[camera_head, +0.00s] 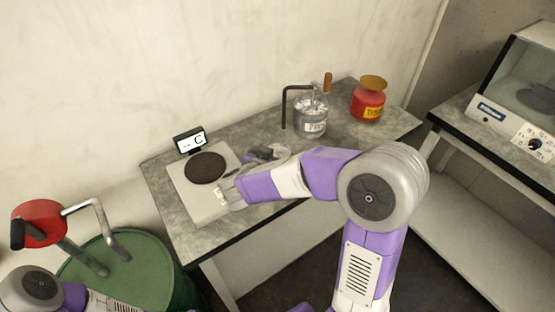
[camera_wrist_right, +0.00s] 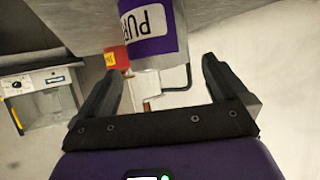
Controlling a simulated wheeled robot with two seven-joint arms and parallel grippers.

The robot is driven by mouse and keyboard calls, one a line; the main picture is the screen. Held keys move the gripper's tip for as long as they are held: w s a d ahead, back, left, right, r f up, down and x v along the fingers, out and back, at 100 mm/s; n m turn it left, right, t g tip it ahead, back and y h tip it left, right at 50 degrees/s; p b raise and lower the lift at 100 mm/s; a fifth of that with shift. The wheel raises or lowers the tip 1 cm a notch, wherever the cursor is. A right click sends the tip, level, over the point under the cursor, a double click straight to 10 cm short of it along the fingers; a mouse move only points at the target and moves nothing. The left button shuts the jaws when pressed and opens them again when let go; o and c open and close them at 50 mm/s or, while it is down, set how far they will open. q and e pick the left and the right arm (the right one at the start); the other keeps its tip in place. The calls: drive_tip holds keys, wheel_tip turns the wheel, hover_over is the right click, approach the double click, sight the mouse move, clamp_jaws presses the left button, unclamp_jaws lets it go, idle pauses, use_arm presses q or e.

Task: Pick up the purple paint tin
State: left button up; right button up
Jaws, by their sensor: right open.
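The purple paint tin (camera_wrist_right: 150,32) shows in the right wrist view, upside down in the picture, with a purple label, dark letters on a white patch and a pale rim. In the head view I cannot make it out; my right arm seems to cover it. My right gripper (camera_wrist_right: 160,62) is open, its two dark fingers spread wide, with the tin between and just beyond the fingertips. I cannot tell whether they touch it. In the head view the right gripper (camera_head: 262,153) is partly hidden, over the bench beside the hotplate. My left gripper is out of view.
A hotplate (camera_head: 191,202) with a dark disc and a small display (camera_head: 190,140) stand left on the grey bench (camera_head: 255,130). A glass jar (camera_head: 311,122) and a red tin (camera_head: 368,103) stand at the back right. A green drum (camera_head: 135,265) stands lower left.

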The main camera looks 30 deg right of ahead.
sight(278, 152)
drive_tip(key=x, duration=0.4)
drive_tip(key=shift+r, duration=0.1)
drive_tip(key=c, duration=1.3)
